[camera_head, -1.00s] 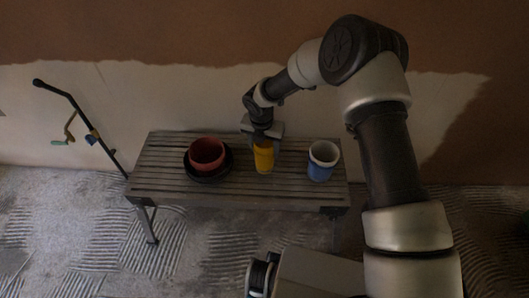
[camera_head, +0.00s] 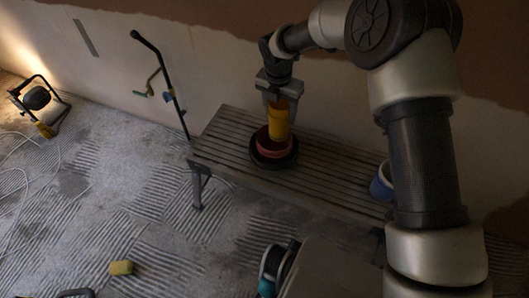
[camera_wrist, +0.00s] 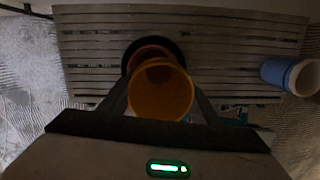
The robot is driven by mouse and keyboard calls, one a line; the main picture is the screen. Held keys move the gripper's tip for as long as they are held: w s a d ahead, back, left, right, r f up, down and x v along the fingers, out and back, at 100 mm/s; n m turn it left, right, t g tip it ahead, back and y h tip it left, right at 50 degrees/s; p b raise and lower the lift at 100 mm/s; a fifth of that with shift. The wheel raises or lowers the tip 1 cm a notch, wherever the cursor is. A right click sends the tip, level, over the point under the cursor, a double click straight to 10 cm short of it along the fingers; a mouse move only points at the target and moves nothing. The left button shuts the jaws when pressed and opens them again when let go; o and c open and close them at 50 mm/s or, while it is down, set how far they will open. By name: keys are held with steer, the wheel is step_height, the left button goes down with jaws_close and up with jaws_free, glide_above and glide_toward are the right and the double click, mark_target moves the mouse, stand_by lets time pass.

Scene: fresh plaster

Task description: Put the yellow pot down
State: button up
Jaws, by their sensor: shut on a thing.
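My gripper (camera_head: 279,97) is shut on the yellow pot (camera_head: 279,123) and holds it upright at the red pot (camera_head: 265,147). The red pot stands in a black saucer (camera_head: 257,161) on the slatted bench (camera_head: 318,172). The yellow pot's lower end overlaps the red pot's opening in the head view; I cannot tell whether it is inside or just above. In the wrist view the yellow pot (camera_wrist: 160,92) hides most of the red pot (camera_wrist: 148,52); the fingers grip its sides and it looks empty.
A black pole (camera_head: 163,75) leans against the wall. A yellow sponge-like block (camera_head: 121,268) lies on the floor.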

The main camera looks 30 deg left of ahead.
mark_target(275, 135)
steer(key=shift+s+a+f+n, duration=0.2)
steer(key=shift+a+f+n, duration=0.1)
steer(key=shift+f, duration=0.15)
steer(key=shift+s+a+f+n, duration=0.15)
steer(key=shift+a+f+n, duration=0.1)
steer(key=shift+f, duration=0.2)
step_height(275, 135, down, 9)
steer(key=b, duration=0.2)
steer(key=shift+f+b, duration=0.2)
steer(key=shift+b, duration=0.15)
steer(key=shift+f+b, duration=0.3)
steer(key=shift+f, duration=0.1)
steer(key=o, duration=0.8)
steer(key=shift+r, duration=0.1)
step_height(275, 135, up, 12)
steer(key=s+p, duration=0.1)
steer(key=p, duration=0.2)
steer(key=shift+s+r, duration=0.25)
steer(key=shift+s, duration=0.15)
